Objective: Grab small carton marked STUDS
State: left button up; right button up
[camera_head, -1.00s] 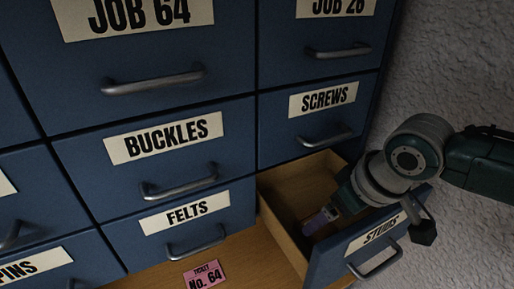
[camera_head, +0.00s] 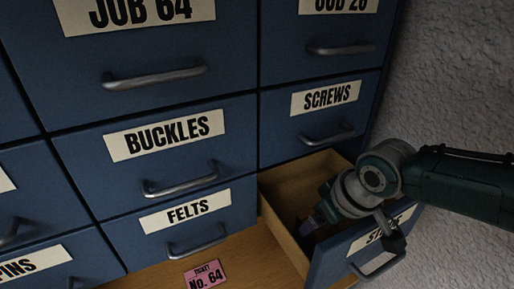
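The drawer labelled STUDS (camera_head: 338,256) at the lower right of the blue cabinet is pulled open. My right gripper (camera_head: 312,226) reaches down into it from the right. Its wrist covers much of the drawer's inside and part of the label. A small pale purple patch shows at the gripper's tip, low in the drawer; I cannot tell whether it is a carton or part of the gripper. No carton marked STUDS can be made out. The fingers are too dark and hidden to tell open from shut. My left gripper is not in view.
Shut drawers labelled SCREWS (camera_head: 325,112), BUCKLES (camera_head: 160,150) and FELTS (camera_head: 194,216) surround the open one. A pink ticket reading No. 64 (camera_head: 205,275) lies on the wooden surface (camera_head: 240,262) below. A rough grey wall (camera_head: 455,90) stands at the right.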

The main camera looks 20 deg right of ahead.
jog(key=c, duration=1.2)
